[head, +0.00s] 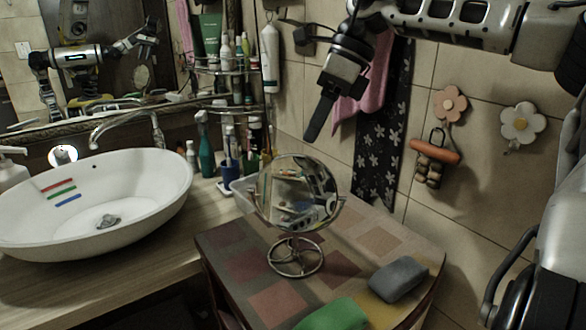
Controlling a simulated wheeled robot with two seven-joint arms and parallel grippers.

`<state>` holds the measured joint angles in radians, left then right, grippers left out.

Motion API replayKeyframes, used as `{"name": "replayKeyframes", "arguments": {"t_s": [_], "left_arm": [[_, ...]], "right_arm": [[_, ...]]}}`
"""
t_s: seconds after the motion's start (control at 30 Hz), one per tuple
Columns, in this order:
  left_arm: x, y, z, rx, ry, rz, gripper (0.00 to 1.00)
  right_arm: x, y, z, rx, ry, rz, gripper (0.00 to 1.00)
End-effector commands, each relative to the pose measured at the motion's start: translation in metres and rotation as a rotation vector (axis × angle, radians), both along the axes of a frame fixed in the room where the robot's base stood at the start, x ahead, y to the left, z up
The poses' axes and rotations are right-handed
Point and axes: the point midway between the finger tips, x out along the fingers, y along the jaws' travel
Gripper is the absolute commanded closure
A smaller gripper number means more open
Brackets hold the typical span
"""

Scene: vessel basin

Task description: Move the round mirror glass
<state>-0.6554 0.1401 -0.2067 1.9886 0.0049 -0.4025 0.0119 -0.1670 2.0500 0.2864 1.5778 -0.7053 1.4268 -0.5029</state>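The round mirror glass (292,192) stands upright on a wire stand (295,257) on a small checkered table (372,247). Its face reflects blurred items. My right gripper (318,125) is above the mirror, pointing down, apart from it. Only one dark finger shows clearly, so its opening cannot be judged. At the right edge, another grey and dark part of my own body shows. My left gripper is not seen directly; the wall mirror at top left reflects a robot arm.
A white vessel basin (105,195) with a faucet (127,125) stands on the counter at left. Bottles and brushes crowd the corner behind the mirror. A grey sponge-like block (398,279) and a green one (333,314) lie on the table's front. Flower hooks (520,123) and towels hang on the wall.

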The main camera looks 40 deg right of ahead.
Motion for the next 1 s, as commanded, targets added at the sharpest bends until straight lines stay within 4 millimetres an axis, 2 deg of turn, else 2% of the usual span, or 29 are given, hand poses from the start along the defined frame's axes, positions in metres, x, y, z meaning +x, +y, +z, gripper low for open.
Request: {"name": "replayKeyframes", "arguments": {"t_s": [0.2, 0.4, 0.57, 0.83, 0.87, 0.97, 1.0], "left_arm": [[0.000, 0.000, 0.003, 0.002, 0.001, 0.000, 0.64], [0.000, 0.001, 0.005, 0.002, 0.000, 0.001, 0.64], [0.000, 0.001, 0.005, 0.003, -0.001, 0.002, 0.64], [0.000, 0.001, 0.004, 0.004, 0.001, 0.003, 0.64], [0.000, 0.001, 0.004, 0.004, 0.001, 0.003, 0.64], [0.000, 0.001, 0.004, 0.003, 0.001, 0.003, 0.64], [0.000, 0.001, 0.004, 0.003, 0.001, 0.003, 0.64]], "right_arm": [[0.007, 0.019, -0.042, 0.001, 0.005, 0.002, 0.68], [0.012, 0.031, -0.068, 0.001, 0.003, 0.000, 0.68], [0.014, 0.034, -0.076, -0.001, -0.001, 0.000, 0.68], [0.014, 0.035, -0.078, -0.001, -0.002, -0.001, 0.68], [0.014, 0.035, -0.077, -0.001, -0.002, -0.001, 0.71], [0.014, 0.035, -0.077, 0.000, -0.001, -0.001, 0.99], [0.014, 0.035, -0.077, 0.000, -0.001, -0.001, 1.00]]}}
